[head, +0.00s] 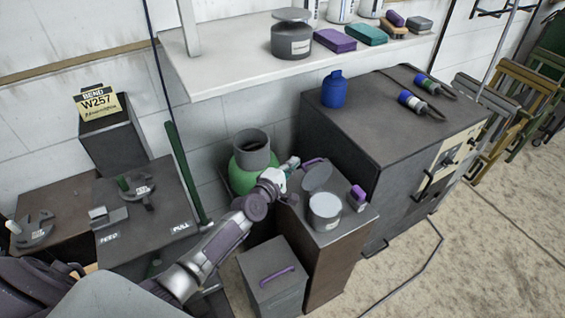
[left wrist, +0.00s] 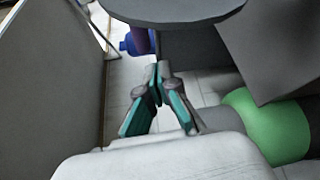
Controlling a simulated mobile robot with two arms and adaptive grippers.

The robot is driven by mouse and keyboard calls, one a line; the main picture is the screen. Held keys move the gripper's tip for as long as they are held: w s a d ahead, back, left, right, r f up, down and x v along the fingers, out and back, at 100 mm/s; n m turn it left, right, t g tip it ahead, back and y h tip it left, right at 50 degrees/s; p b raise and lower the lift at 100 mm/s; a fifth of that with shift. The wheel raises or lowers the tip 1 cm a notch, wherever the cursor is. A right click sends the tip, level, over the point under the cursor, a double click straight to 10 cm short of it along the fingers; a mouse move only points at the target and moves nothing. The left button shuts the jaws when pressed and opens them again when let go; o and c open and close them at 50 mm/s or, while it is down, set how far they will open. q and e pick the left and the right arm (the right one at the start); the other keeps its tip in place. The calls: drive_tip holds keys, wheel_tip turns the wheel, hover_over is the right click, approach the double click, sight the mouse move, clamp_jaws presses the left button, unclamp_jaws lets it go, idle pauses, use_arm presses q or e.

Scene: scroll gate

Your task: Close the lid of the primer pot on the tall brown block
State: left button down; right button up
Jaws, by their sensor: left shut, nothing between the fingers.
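The primer pot (head: 325,215) is a dark grey round tin with a pale label and a light grey top surface. It stands on the tall brown block (head: 335,260). Its dark round lid (head: 317,179) is raised open behind it, on the side toward the wall. My left gripper (head: 291,164) is shut and empty, left of and behind the raised lid. In the left wrist view its fingertips (left wrist: 161,68) are together, just below a dark disc (left wrist: 175,9) that looks like the lid; contact cannot be told. My right gripper is not in view.
A purple-and-white item (head: 358,197) and a purple item (head: 312,162) sit on the block. A green tank (head: 246,178) stands behind my left forearm. A lower grey box (head: 272,285) is in front. A dark cabinet (head: 400,130) is at right. A shelf (head: 225,70) is above.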

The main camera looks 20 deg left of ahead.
use_arm(q)
drive_tip(key=shift+s+d+r, duration=0.35)
drive_tip(key=shift+s+d, duration=0.15)
drive_tip(key=shift+d, duration=0.25)
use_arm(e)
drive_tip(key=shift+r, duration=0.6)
use_arm(q)
drive_tip(key=shift+f, duration=0.1)
